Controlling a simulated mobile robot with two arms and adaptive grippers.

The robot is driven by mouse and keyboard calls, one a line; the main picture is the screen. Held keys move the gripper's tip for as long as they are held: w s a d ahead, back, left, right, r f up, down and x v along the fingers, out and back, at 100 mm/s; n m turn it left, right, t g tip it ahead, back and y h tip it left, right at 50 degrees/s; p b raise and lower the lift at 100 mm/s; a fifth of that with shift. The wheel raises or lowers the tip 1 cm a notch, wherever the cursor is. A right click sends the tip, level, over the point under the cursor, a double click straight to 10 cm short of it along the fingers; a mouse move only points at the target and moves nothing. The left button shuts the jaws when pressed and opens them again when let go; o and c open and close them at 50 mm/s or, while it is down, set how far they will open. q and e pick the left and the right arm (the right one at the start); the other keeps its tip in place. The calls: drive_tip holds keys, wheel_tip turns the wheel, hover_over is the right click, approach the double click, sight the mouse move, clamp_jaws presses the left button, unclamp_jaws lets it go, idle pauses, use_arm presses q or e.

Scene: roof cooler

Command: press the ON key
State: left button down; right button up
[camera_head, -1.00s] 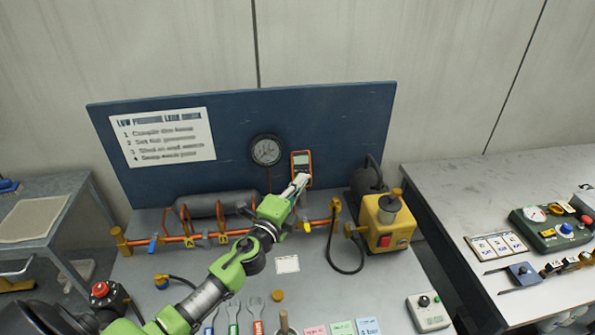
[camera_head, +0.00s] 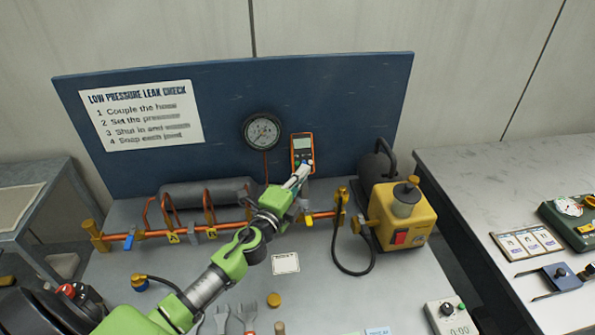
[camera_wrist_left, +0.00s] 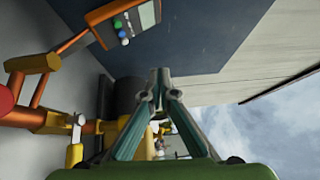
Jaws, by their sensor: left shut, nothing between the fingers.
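An orange handheld meter (camera_head: 303,146) with a grey screen is mounted on the blue backboard, right of the round gauge. In the left wrist view the meter (camera_wrist_left: 146,16) is at the top, with several small coloured keys (camera_wrist_left: 122,31) below its screen. No key lettering is readable, so I cannot tell which one is ON. My left gripper (camera_head: 306,168) is shut and empty, and its tip overlaps the meter's lower part in the head view. In the wrist view the fingertips (camera_wrist_left: 159,75) appear apart from the keys. My right gripper is not in view.
A round gauge (camera_head: 262,131) is left of the meter. A copper pipe run (camera_head: 150,234) crosses below, with a grey cylinder (camera_head: 225,189) behind it. A yellow pump unit (camera_head: 400,220) with a black hose (camera_head: 338,255) stands to the right. The blue backboard (camera_head: 350,95) is close behind.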

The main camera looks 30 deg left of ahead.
sight(297, 163)
use_arm(q)
drive_tip(key=w+a+f+b, duration=0.4)
drive_tip(key=w+b, duration=0.1)
drive_tip(key=w, duration=0.1)
drive_tip(key=shift+a+f+b, duration=0.3)
drive_tip(key=shift+a+b, duration=0.05)
drive_tip(key=shift+b, duration=0.05)
idle(0.4)
drive_tip(key=shift+w, duration=0.1)
drive_tip(key=shift+f, duration=0.1)
idle(1.2)
